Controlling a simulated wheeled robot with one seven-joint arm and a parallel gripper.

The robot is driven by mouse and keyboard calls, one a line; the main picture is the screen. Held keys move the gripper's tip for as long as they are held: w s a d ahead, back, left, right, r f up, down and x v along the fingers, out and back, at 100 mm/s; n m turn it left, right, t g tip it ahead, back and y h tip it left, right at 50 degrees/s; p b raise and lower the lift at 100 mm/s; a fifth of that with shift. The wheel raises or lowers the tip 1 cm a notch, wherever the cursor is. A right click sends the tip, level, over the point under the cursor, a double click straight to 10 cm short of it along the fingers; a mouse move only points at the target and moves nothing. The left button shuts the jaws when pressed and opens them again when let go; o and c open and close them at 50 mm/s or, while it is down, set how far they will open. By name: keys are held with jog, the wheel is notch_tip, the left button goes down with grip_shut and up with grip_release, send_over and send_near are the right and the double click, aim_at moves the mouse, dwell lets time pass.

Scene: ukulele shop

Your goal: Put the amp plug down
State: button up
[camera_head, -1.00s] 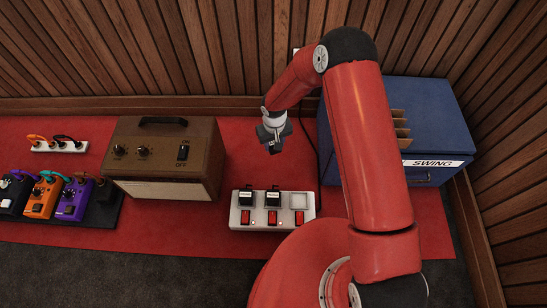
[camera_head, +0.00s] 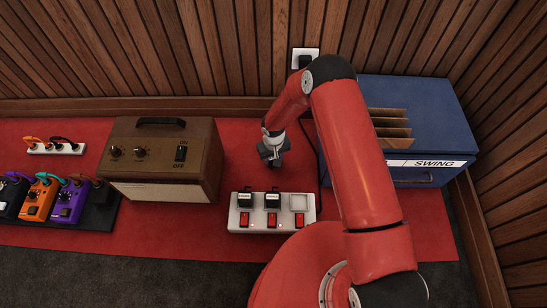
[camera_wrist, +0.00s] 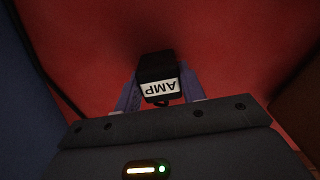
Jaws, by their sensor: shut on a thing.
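My gripper (camera_head: 274,160) is shut on the amp plug, a black block with a white AMP label that reads upside down in the wrist view (camera_wrist: 159,68). The gripper fingers (camera_wrist: 160,90) are on both sides of the plug. In the head view the gripper is over the red mat (camera_head: 245,150), behind the power strip (camera_head: 255,225). The plug is mostly hidden there by the gripper. A dark shadow lies on the mat around the plug in the wrist view. I cannot tell if the plug touches the mat.
The power strip has two black plugs and an empty right socket (camera_head: 299,202). A brown amp (camera_head: 165,155) stands left, a blue cabinet (camera_head: 420,120) marked SWING right. Pedals (camera_head: 70,203) and another strip (camera_head: 57,149) are far left. A wall outlet (camera_head: 298,52) is behind. Bare mat surrounds the gripper.

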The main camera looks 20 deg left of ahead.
jog(key=o, duration=0.8)
jog(key=shift+f, duration=0.15)
notch_tip(320, 180, up, 12)
jog(key=p, duration=0.2)
jog(key=shift+r, duration=0.2)
